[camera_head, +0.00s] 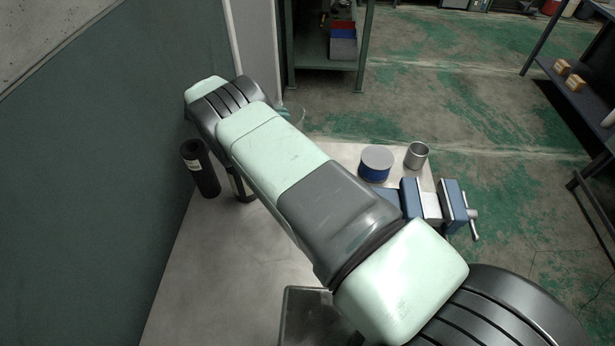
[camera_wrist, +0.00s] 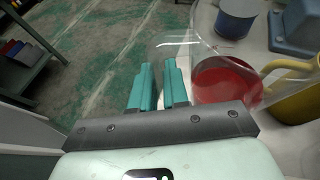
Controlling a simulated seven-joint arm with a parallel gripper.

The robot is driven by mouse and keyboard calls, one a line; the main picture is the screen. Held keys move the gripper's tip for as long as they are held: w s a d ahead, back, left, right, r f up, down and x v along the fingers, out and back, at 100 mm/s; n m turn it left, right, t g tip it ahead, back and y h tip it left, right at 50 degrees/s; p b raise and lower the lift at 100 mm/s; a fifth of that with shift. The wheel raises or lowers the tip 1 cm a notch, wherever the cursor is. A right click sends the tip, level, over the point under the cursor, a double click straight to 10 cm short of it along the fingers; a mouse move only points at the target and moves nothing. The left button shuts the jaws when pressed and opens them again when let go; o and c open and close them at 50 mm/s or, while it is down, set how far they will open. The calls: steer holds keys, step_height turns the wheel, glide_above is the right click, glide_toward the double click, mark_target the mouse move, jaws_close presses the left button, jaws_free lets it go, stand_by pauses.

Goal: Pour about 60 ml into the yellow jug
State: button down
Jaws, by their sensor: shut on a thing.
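Red liquid (camera_wrist: 228,82) shows in the clear vessel, to the right of the fingers. The yellow jug (camera_wrist: 298,98) is at the right edge of the wrist view, close beside the clear vessel, partly cut off, with its handle (camera_wrist: 282,66) towards the vessel. I cannot see into the jug. In the head view a bit of the clear vessel (camera_head: 296,116) shows past my arm, which hides the jug.
Two dark bottles (camera_head: 200,168) (camera_head: 240,187) stand at the table's left. A blue tin (camera_head: 376,164), a metal cup (camera_head: 417,155) and a blue vise (camera_head: 454,207) stand at the right. A dark-rimmed tray (camera_head: 285,310) lies at the front. The table's left front is clear.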

mark_target(283, 106)
steer(key=shift+s, duration=0.15)
stand_by(0.3)
steer(key=s+r+m+t, duration=0.1)
steer(key=r, duration=0.1)
steer(key=s+d+r+m+t, duration=0.1)
steer(key=s+r+m, duration=0.1)
steer(key=r, duration=0.1)
steer(key=s+d+r+m+t+y, duration=0.1)
steer(key=s+r+m, duration=0.1)
steer(key=shift+d+r, duration=0.15)
steer(key=shift+r, duration=0.05)
steer(key=shift+s+d+r+m+t, duration=0.15)
steer(key=shift+s+m+t, duration=0.15)
steer(key=shift+m, duration=0.4)
steer(key=shift+s+d+r+m+t, duration=0.15)
steer(key=shift+s+r+m+t, duration=0.1)
steer(key=shift+r+m, duration=0.2)
steer(key=shift+s+d+r+m+t, duration=0.1)
steer(key=shift+s+r+m+t, duration=0.15)
steer(key=shift+r+m, duration=0.15)
steer(key=shift+s+d+r+m+b, duration=0.1)
steer(key=shift+s+d+m+b, duration=0.15)
steer(key=shift+s+m, duration=0.2)
